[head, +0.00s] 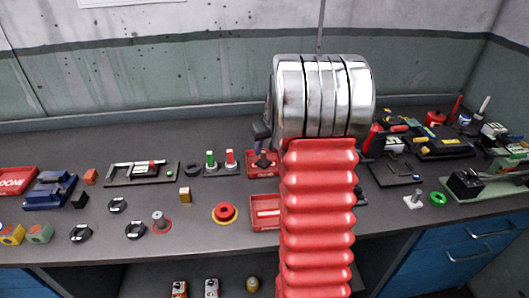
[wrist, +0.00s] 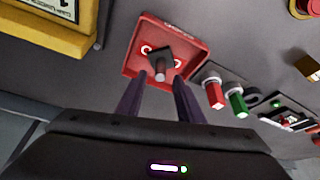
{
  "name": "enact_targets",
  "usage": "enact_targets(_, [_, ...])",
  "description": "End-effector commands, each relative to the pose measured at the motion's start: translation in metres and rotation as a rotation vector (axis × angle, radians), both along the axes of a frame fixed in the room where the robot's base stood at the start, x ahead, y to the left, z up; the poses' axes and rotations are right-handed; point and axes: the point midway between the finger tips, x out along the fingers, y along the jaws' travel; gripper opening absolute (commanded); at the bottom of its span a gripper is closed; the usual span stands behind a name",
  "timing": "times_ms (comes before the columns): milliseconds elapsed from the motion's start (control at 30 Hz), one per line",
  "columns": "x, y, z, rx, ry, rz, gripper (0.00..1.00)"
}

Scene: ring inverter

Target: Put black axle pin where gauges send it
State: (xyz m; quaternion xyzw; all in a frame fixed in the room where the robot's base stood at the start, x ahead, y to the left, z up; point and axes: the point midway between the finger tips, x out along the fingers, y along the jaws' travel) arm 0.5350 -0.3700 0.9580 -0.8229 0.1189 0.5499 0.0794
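My gripper (wrist: 160,82) is open, with its two dark fingers apart and pointing at a red square tray (wrist: 140,38). A dark square piece with a short stubby rod (wrist: 159,56) is at the tray, between and just beyond the fingertips. I cannot tell whether it is the black axle pin or whether the fingers touch it. In the head view, the red tray (head: 254,170) is left of my arm, with a dark upright piece (head: 263,160) on it and my gripper (head: 262,133) just above. I cannot make out gauges for certain.
Several black rings (head: 81,233) lie at the front left. A red-and-yellow button (head: 224,213), a second red tray (head: 265,206), and green and red upright pieces (head: 211,159) stand nearby. A red DONE tray (head: 17,181) is far left. The right side is crowded.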

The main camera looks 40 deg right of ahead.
Motion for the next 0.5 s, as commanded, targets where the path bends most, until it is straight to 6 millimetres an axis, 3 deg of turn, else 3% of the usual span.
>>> enact_targets(300, [-0.02,0.005,0.05,-0.001,-0.002,0.0,0.34])
enact_targets(500, [-0.028,0.008,0.069,-0.002,-0.001,0.001,0.34])
